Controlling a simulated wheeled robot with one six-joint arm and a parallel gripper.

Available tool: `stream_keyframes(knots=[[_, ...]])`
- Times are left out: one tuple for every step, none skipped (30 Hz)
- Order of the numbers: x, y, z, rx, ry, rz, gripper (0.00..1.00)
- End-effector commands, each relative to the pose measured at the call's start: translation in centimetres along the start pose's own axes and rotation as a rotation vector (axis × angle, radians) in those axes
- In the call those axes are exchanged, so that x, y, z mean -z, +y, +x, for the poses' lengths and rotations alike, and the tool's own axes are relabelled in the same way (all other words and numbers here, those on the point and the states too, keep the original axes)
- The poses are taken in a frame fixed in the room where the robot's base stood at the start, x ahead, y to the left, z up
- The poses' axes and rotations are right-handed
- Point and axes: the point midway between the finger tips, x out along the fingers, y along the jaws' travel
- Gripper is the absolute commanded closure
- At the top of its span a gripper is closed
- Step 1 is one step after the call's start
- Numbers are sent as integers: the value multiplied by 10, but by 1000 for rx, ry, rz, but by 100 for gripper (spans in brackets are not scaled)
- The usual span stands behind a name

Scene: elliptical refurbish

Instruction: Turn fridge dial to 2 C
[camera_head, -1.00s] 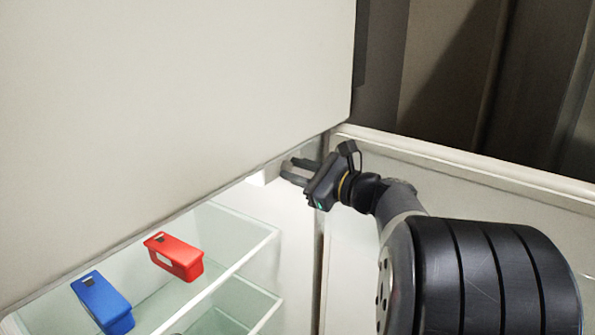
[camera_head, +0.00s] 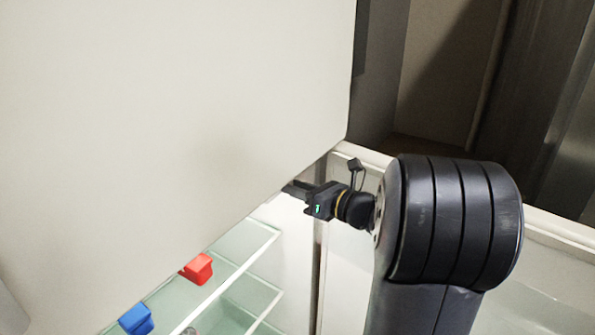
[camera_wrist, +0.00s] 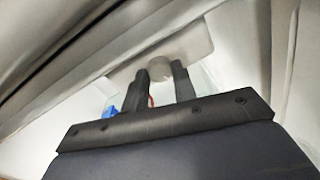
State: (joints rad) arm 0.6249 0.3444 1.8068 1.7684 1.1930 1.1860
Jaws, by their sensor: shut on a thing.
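The fridge dial (camera_wrist: 161,69) shows in the wrist view as a round grey-beige knob on a pale housing (camera_wrist: 190,42) at the top inside the fridge. My gripper (camera_wrist: 160,76) has one finger on each side of it and is shut on it. Any numbers or pointer on the dial are too blurred or hidden to read. In the head view my gripper (camera_head: 290,188) reaches in under the front edge of the white upper panel (camera_head: 180,120), which hides the dial there.
Glass shelves (camera_head: 225,262) lie below and to the left of my gripper. A red container (camera_head: 198,268) and a blue container (camera_head: 136,319) stand on the upper one. A white open door (camera_head: 345,240) is close on the right.

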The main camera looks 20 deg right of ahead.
Motion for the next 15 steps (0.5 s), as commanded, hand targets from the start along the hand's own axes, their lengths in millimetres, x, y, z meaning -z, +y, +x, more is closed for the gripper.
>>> stream_keyframes(knots=[[-7, 1, 0, 0, 4, 45, 97], [-7, 1, 0, -2, 5, 69, 97], [-7, 1, 0, -3, 8, 102, 97], [-6, 1, 0, -4, 9, 125, 97], [-6, 1, 0, -4, 11, 147, 97], [-6, 1, 0, -5, 13, 175, 97], [-6, 1, 0, -6, 15, 195, 97], [-5, 0, 0, -6, 16, 215, 97], [-5, 0, 0, -7, 18, 238, 97], [-5, 0, 0, -8, 19, 255, 97], [-4, 0, 0, -8, 20, 271, 97], [-4, 0, 0, -9, 21, 290, 97], [-4, 0, 0, -10, 21, 302, 97], [-4, 0, 0, -10, 22, 314, 97], [-3, 0, 0, -11, 23, 329, 97]])
